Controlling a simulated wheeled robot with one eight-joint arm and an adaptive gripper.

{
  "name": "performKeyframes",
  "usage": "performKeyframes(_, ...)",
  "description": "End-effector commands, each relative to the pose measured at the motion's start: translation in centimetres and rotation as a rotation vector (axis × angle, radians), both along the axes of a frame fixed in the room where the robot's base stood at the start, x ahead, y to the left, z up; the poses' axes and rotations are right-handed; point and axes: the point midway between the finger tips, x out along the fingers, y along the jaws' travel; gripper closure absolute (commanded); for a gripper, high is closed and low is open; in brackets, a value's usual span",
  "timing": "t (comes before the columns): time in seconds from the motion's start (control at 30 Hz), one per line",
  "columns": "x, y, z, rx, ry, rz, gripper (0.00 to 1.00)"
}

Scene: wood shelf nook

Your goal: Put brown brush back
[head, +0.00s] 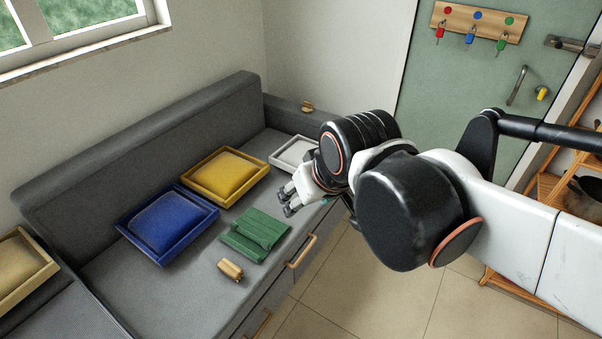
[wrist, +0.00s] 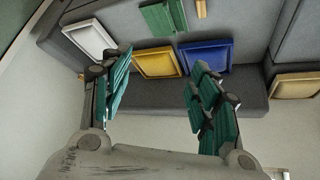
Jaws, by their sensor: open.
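A small brown block-like object (head: 231,270), which looks like the brown brush, lies on the grey bench seat near its front edge. It shows partly at the top of the wrist view (wrist: 201,8). Another small brown wooden piece (head: 307,106) rests on the bench's far armrest; I cannot tell its exact kind. My gripper (head: 287,201) is open and empty above the bench's front edge, to the right of the green item and apart from both brown pieces. Its green-padded fingers (wrist: 160,75) are spread in the wrist view.
A folded green item (head: 255,233) lies beside the brown object. Blue (head: 165,222), yellow (head: 226,174) and white (head: 293,152) cushioned trays stand on the seat; a tan one (head: 20,268) is far left. Drawer handles (head: 301,252) stick out in front. The tiled floor is clear.

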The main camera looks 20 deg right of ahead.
Motion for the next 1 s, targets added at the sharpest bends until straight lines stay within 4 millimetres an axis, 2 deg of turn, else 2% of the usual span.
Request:
performKeyframes(0.03,-1.1,-0.3,-0.3,0.004,-0.013,-0.012,0.44)
performKeyframes(0.1,-2.1,-0.5,-0.5,0.007,-0.027,-0.024,0.44)
performKeyframes(0.3,-3.6,-0.9,-0.9,0.015,-0.051,-0.045,0.44)
performKeyframes(1.0,-3.6,-0.9,-0.9,0.015,-0.053,-0.046,0.44)
